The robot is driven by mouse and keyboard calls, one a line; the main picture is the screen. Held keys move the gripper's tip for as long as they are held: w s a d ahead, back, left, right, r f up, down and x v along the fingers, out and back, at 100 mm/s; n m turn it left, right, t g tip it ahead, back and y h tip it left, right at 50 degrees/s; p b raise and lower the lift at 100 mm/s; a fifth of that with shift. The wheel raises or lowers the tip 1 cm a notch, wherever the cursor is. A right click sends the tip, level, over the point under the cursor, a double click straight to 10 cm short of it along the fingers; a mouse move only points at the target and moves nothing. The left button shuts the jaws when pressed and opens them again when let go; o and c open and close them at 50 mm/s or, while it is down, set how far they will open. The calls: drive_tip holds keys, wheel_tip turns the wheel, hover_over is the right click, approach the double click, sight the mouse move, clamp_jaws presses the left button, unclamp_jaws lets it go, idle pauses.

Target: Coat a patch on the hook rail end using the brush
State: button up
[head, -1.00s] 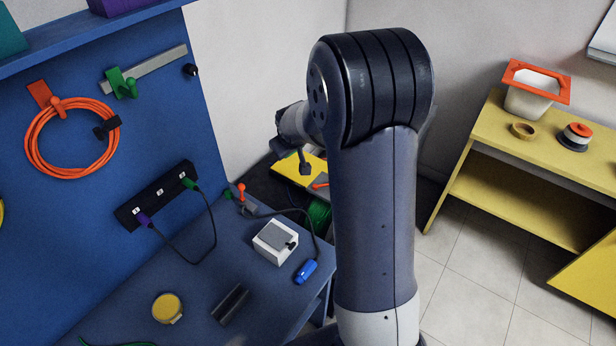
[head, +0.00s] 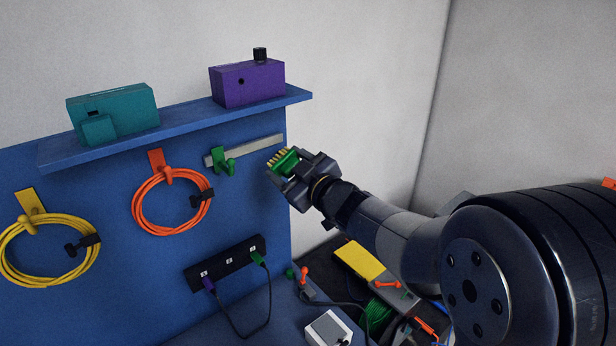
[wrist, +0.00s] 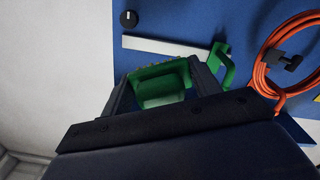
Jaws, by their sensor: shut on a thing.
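The hook rail (head: 248,148) is a grey bar on the blue panel, with a green hook (head: 221,161) near its left end. In the wrist view the rail (wrist: 165,46) lies just beyond the brush, its free end at the left. My gripper (head: 284,173) is shut on a green brush (head: 289,160), whose yellow bristles face the panel. The bristles are just below the rail's right end in the head view; I cannot tell whether they touch. The wrist view shows the green brush (wrist: 162,84) between my fingers. No coating can be made out on the rail.
A blue shelf (head: 180,132) above the rail holds a teal box (head: 125,108) and a purple box (head: 248,83). An orange cable coil (head: 137,208) hangs left of the rail. A black knob (wrist: 129,18) sits beyond the rail's free end. A socket strip (head: 226,262) is below.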

sight(282, 138)
drive_tip(key=shift+w+a+r, duration=0.15)
drive_tip(key=shift+w+a, duration=0.1)
drive_tip(key=shift+a, duration=0.15)
drive_tip(key=shift+x, duration=2.55)
drive_tip(key=shift+x, duration=0.95)
drive_tip(key=shift+w+d, duration=0.1)
drive_tip(key=shift+w+d+r+p, duration=0.1)
drive_tip(key=shift+w+d+p, duration=0.3)
drive_tip(key=shift+d, duration=0.2)
drive_tip(key=shift+w+d+p, duration=0.3)
drive_tip(key=shift+d+p, duration=0.15)
drive_tip(key=shift+d, duration=0.15)
drive_tip(key=w+d+p, duration=0.1)
drive_tip(key=w+d, duration=0.1)
drive_tip(key=d, duration=0.1)
drive_tip(key=shift+w+d+p, duration=0.1)
drive_tip(key=shift+w+p, duration=0.1)
drive_tip(key=shift+p, duration=0.2)
